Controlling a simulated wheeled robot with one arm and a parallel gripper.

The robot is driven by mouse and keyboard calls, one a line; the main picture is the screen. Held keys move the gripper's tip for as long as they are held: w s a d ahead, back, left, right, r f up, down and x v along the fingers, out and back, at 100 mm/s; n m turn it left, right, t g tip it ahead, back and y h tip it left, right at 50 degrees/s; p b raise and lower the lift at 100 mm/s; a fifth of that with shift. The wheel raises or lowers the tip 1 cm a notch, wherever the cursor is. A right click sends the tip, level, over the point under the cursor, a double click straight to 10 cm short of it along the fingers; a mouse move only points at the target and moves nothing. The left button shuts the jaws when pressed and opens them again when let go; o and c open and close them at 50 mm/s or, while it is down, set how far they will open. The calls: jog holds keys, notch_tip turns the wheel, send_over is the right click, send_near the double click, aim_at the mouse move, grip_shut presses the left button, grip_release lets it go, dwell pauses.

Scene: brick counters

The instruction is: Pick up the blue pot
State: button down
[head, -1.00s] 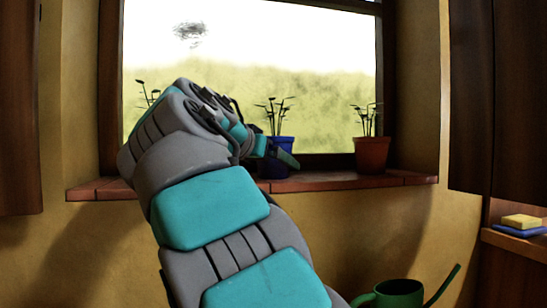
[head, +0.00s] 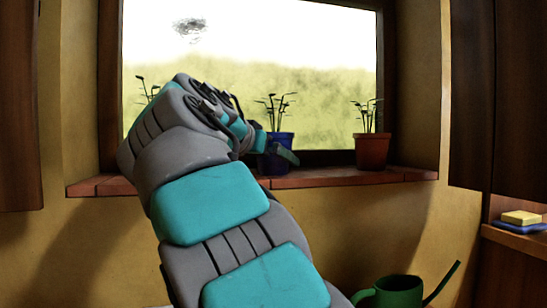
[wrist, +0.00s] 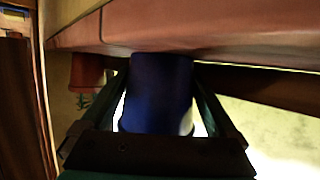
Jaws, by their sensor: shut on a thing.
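The blue pot (head: 274,167) holds a dark-stemmed plant and is upright at the window sill, left of the terracotta pot. My gripper (head: 276,148) reaches it from the left and is shut on it, with one finger across its front. In the wrist view, which is upside down, the blue pot (wrist: 160,95) stands between the two dark fingers. The far finger is hidden in the head view. The pot's base is close to the sill, and any gap under it is hard to make out.
The brick sill (head: 330,178) runs under the window. A terracotta pot (head: 372,151) stands to the right, and another plant (head: 147,88) is partly hidden behind my arm at left. A green watering can (head: 398,291) is below right. Dark shutters flank the window.

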jog(key=shift+r, duration=0.15)
jog(key=shift+r+p, duration=0.85)
jog(key=shift+r, duration=0.9)
jog(key=s+r+b, duration=0.1)
jog(key=s+b, duration=0.2)
jog(key=s, duration=1.3)
jog(key=shift+a+r, duration=0.15)
jog(key=shift+a, duration=0.1)
